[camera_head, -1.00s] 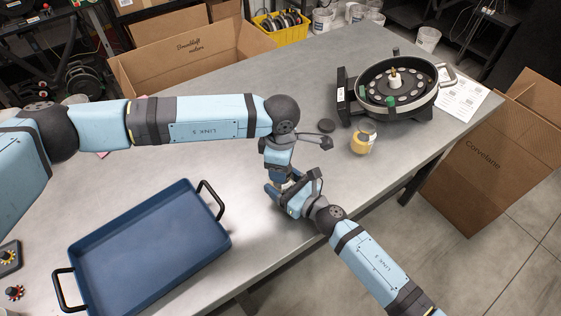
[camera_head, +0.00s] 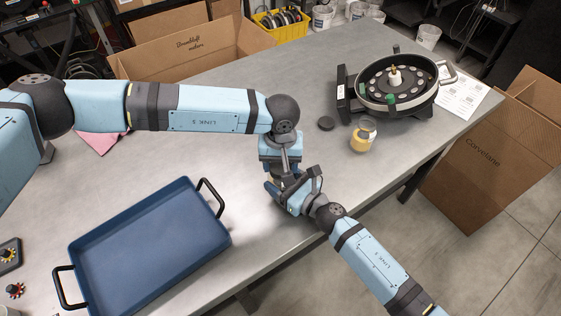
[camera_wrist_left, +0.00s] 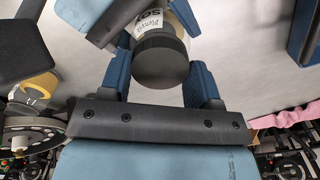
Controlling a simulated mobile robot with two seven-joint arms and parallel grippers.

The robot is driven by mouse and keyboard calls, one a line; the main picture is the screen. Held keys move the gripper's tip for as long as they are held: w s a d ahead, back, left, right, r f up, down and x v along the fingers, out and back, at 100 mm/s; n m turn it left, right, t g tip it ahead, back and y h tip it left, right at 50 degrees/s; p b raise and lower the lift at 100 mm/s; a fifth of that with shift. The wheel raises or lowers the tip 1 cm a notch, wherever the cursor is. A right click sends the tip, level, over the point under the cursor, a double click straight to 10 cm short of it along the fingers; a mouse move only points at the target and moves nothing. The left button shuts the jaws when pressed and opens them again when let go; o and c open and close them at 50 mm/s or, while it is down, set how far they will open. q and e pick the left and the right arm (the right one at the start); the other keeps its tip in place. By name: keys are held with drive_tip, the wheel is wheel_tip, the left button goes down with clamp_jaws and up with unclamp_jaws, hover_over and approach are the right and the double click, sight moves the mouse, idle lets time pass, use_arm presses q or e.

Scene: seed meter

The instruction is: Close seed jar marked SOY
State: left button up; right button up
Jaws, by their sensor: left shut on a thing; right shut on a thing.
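The SOY jar shows in the left wrist view, with its white label (camera_wrist_left: 149,22) and a dark ribbed lid (camera_wrist_left: 160,62) seated on its top. My left gripper (camera_wrist_left: 160,72) is shut on the lid, one blue finger on each side. My right gripper (camera_head: 276,188) is shut on the jar's body from the other side. In the head view both grippers meet near the table's front edge and hide most of the jar.
An open jar with yellow contents (camera_head: 362,138) stands right of my grippers, a loose black lid (camera_head: 326,124) beside it. The seed meter (camera_head: 420,104) is at the back right. A blue tray (camera_head: 191,270) lies front left.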

use_arm(q)
drive_tip(key=m, duration=1.1)
drive_tip(key=o, duration=0.9)
drive_tip(key=shift+r, duration=2.25)
drive_tip(key=shift+c, duration=0.5)
